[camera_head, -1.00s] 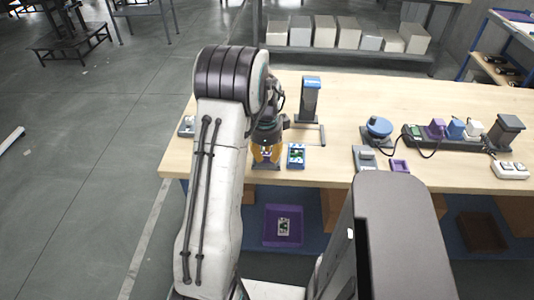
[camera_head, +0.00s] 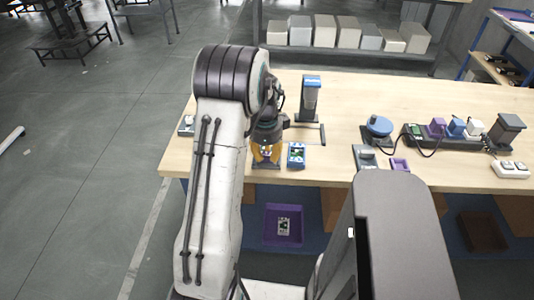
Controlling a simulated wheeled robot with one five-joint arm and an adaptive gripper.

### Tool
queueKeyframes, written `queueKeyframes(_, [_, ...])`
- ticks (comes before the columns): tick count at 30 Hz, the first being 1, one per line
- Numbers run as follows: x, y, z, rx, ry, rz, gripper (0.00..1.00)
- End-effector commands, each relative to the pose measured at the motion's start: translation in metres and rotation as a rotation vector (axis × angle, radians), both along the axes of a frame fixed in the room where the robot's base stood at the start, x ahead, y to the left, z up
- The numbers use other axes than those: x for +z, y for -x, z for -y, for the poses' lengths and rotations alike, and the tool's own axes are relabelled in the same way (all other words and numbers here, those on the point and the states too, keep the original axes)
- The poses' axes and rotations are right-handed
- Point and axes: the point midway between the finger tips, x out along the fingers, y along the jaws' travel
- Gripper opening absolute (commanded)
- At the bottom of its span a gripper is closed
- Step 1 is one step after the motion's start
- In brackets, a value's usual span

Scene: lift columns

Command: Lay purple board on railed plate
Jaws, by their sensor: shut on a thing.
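My gripper (camera_head: 266,154), with orange fingers, is low over the front edge of the wooden table, left of the blue device. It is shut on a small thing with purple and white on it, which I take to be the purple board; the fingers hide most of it. A dark flat piece (camera_head: 265,166) shows just below the fingertips and may be the railed plate. Its rails cannot be made out, and I cannot tell whether the board touches it.
A small blue device (camera_head: 297,155) stands close right of my gripper. A grey post with a blue top (camera_head: 311,97) stands behind. A blue round knob (camera_head: 379,126), a purple tray (camera_head: 399,165) and a power strip (camera_head: 427,137) lie further right. A purple bin (camera_head: 283,224) is below.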

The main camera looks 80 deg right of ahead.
Motion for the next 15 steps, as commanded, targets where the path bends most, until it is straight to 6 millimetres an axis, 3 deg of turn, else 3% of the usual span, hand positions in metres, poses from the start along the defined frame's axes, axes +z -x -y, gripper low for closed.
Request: queueKeyframes(15, [-0.0032, 0.0001, 0.0003, 0.0, 0.001, 0.0, 0.0])
